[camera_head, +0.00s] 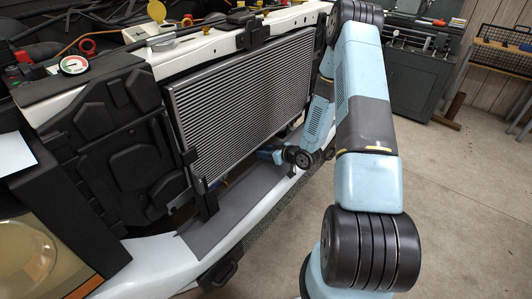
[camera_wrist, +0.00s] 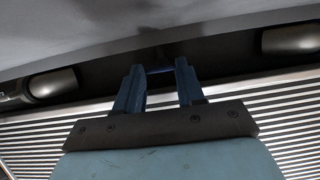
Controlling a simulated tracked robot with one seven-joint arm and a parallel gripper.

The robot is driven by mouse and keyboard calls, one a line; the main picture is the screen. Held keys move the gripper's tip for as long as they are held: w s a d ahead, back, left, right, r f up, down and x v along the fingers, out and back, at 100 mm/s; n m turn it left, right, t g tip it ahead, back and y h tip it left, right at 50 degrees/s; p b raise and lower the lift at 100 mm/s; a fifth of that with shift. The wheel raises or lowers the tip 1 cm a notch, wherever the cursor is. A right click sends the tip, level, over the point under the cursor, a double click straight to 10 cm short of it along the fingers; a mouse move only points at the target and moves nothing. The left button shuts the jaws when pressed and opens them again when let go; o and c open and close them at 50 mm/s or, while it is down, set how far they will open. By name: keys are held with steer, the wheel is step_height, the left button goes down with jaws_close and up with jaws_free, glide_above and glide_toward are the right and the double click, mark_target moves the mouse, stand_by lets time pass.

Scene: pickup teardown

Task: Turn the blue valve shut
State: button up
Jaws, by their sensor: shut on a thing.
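In the wrist view, my gripper (camera_wrist: 159,74) has its two blue fingers apart, with a small dark-blue bar between their tips. This looks like the blue valve (camera_wrist: 160,69), gripped by the fingertips. Most of the valve is hidden by the fingers and shadow, so its turn angle cannot be told. In the head view, my arm reaches down past the radiator's right side, and my gripper (camera_head: 268,153) is at the radiator's lower edge, small and partly hidden. The valve cannot be made out there.
The finned radiator (camera_head: 240,100) stands close behind my gripper. A pale front beam (camera_head: 255,215) runs below it. A round gauge (camera_head: 73,64) and yellow cap (camera_head: 156,11) are at upper left. Two metal cylinders, one at right (camera_wrist: 290,39), flank the fingers. Floor at right is clear.

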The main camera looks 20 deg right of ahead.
steer(key=o, duration=1)
steer(key=shift+o, duration=0.2)
steer(key=v, duration=1.3)
steer(key=shift+s+d, duration=0.25)
steer(key=shift+d, duration=0.1)
